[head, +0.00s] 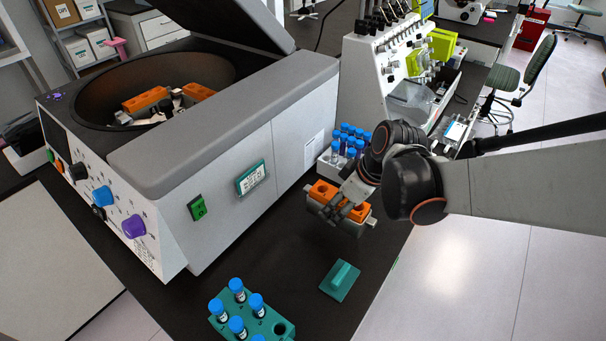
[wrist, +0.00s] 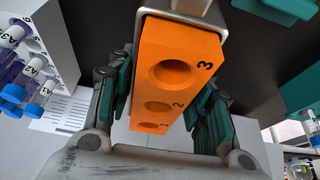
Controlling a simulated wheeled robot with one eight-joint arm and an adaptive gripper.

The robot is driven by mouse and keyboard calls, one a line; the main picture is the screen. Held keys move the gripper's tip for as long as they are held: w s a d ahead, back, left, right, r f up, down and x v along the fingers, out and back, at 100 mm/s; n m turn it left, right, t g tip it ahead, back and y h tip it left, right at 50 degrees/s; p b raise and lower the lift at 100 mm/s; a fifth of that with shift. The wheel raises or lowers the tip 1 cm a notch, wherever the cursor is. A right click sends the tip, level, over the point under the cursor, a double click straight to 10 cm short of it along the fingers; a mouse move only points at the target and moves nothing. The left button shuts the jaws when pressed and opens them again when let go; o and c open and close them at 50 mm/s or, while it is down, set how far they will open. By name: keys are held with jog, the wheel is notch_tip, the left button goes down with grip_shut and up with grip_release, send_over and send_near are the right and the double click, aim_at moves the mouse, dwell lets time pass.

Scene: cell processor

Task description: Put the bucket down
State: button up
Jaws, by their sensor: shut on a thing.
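The bucket (head: 325,192) is an orange block with round holes in a grey metal holder. In the wrist view the bucket (wrist: 172,75) shows the numbers 3 and 2 beside its holes. My gripper (head: 345,203) is shut on the bucket, with a finger on each side of it; the fingers also show in the wrist view (wrist: 163,100). The bucket is over the dark bench top (head: 300,262), to the right of the centrifuge. I cannot tell whether its underside touches the bench.
The open centrifuge (head: 235,165) stands left, with orange buckets (head: 146,99) inside. A teal rack (head: 222,318) of blue-capped tubes and a teal lid-like piece (head: 340,281) lie in front. A white rack (head: 328,171) of blue-capped tubes stands close behind the bucket. The bench edge is near on the right.

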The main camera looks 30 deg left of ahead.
jog(key=shift+w+f+b, duration=0.2)
jog(key=shift+f+b, duration=1.35)
jog(key=shift+f, duration=1.15)
jog(key=shift+f, duration=0.1)
jog(key=o, duration=1.5)
